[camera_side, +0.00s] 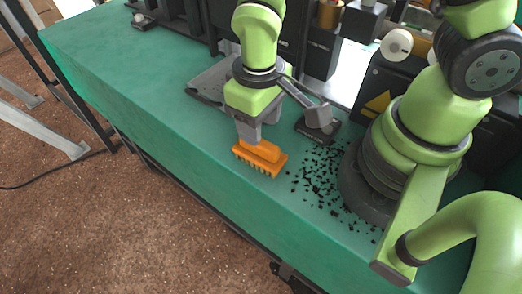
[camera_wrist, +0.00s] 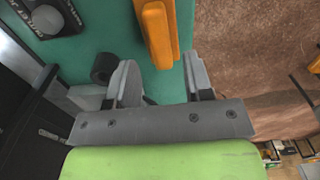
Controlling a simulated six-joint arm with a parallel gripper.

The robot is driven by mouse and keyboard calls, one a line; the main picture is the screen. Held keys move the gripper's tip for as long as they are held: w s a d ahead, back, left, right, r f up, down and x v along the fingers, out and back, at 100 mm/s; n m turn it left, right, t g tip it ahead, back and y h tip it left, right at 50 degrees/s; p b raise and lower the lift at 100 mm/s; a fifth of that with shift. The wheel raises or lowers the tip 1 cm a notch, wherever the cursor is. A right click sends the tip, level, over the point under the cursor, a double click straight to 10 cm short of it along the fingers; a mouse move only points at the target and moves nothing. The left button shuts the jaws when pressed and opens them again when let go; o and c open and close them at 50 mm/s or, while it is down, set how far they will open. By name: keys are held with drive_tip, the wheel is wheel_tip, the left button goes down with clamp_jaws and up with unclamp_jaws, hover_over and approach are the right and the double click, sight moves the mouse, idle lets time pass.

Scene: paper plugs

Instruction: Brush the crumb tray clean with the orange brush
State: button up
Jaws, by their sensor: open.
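The orange brush (camera_side: 262,158) rests on the green bench top near its front edge, bristles down. It also shows in the wrist view (camera_wrist: 157,30), reaching past the top of the picture. My gripper (camera_side: 249,134) is just above the brush in the side view. In the wrist view my gripper (camera_wrist: 160,72) is open, with a finger on each side of the brush's line and gaps to both. Dark crumbs (camera_side: 318,185) lie scattered on the green surface right of the brush, by my arm's base. I cannot make out a separate tray under them.
A grey plate (camera_side: 207,84) lies behind my gripper. A small dark block with a grey knob (camera_side: 318,124) stands behind the crumbs. Dark boxes, one with a yellow warning sign (camera_side: 378,102), line the back.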

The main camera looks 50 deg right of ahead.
drive_tip(key=shift+f, duration=0.1)
drive_tip(key=shift+f, duration=1.9)
clamp_jaws()
drive_tip(key=shift+r, duration=3.05)
